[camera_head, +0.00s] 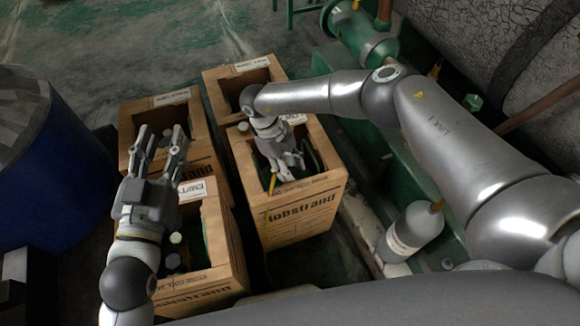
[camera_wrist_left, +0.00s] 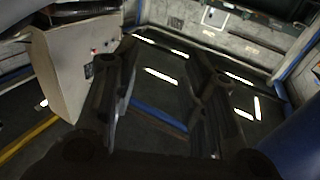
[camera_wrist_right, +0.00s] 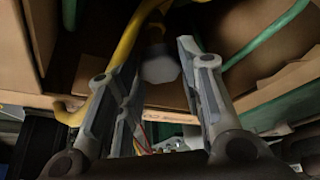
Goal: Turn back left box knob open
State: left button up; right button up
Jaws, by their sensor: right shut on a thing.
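Four open cardboard boxes stand in two rows in the head view. The back left box (camera_head: 138,109) is partly covered by my left gripper (camera_head: 160,132), whose fingers are spread and empty above its near side. I cannot make out a knob inside that box. My right gripper (camera_head: 291,165) reaches down into the front right box (camera_head: 300,211). In the right wrist view its fingers (camera_wrist_right: 160,55) are on either side of a grey faceted knob (camera_wrist_right: 161,69), shut on it; the contact is partly hidden. A yellow hose (camera_wrist_right: 125,42) runs beside the left finger.
The front left box (camera_head: 213,279) holds pale-capped items. The back right box (camera_head: 215,91) is behind the right arm's box. A grey cylinder (camera_head: 411,232) and green machinery (camera_head: 385,160) stand right. A blue drum (camera_head: 70,180) stands left. Floor behind the boxes is clear.

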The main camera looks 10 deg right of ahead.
jog(key=n+t, duration=0.1)
jog(key=n, duration=0.2)
jog(key=shift+s+h, duration=0.1)
jog(key=shift+h, duration=0.2)
jog(key=n+t, duration=0.1)
jog(key=n, duration=0.2)
jog(key=shift+s+n+h, duration=0.1)
jog(key=shift+n+h, duration=0.2)
jog(key=shift+n+t+p, duration=0.3)
jog(key=shift+n+t, duration=0.2)
jog(key=shift+n, duration=0.3)
pick_arm(q)
jog(key=shift+s+a+f+g+y, duration=0.15)
jog(key=shift+f+g, duration=0.25)
jog(key=shift+f, duration=0.3)
jog(key=shift+s+a+f+g+y, duration=0.1)
jog(key=shift+a+f+g+y, duration=0.1)
jog(key=shift+f+g, duration=0.4)
jog(key=shift+s+a+f+g+y, duration=0.1)
jog(key=shift+f+g+y, duration=0.1)
jog(key=shift+f, duration=0.65)
pick_arm(e)
jog(key=shift+s+n+t, duration=0.1)
jog(key=shift+n+t, duration=0.5)
jog(key=shift+n, duration=0.9)
pick_arm(q)
jog(key=shift+w, duration=0.1)
